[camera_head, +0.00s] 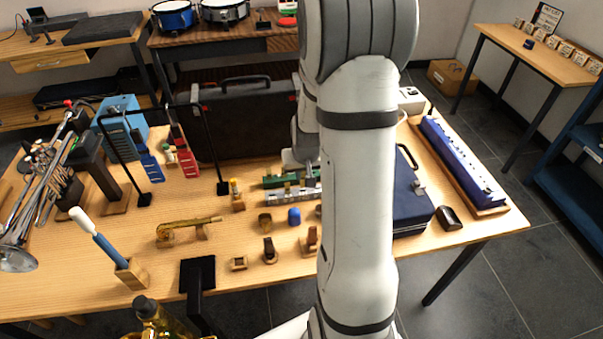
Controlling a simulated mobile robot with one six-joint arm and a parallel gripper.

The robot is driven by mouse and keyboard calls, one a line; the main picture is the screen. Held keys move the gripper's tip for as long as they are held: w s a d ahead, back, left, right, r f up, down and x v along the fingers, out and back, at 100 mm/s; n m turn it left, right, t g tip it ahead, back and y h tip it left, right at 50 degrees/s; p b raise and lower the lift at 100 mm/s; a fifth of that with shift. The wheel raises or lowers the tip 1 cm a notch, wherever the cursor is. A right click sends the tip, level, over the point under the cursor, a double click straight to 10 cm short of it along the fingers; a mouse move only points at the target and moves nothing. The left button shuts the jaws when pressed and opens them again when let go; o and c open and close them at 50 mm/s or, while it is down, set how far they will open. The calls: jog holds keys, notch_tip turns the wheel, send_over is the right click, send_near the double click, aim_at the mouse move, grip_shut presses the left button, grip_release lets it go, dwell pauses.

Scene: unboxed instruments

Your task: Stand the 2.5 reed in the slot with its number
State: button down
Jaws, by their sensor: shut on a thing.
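The end of my arm reaches down behind my own forearm to the middle of the table. Part of my gripper (295,160) shows as a pale grey shape at the forearm's left edge, just above a green slotted rack (277,181). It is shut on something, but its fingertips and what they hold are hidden. A silver-grey slotted rack (284,196) lies in front of the green one. Both racks run behind my forearm on the right. I cannot make out the 2.5 reed, and no slot numbers are readable.
Small mouthpiece-like pieces and a blue cap (294,216) stand in front of the racks. A large black case (245,120) stands behind them. A blue case (408,205) is right of my forearm. A brass instrument (188,229) on a stand is at left.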

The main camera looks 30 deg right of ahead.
aim_at(303, 182)
jog(key=shift+f+b, duration=2)
jog(key=shift+b, duration=0.2)
dwell(2.0)
dwell(0.4)
jog(key=c, duration=1.3)
grip_release()
jog(key=shift+c, duration=0.2)
jog(key=shift+r, duration=0.1)
jog(key=v, duration=0.7)
jog(key=shift+s+r, duration=0.2)
jog(key=shift+r, duration=0.15)
jog(key=shift+a+r, duration=0.1)
jog(key=shift+a, duration=0.05)
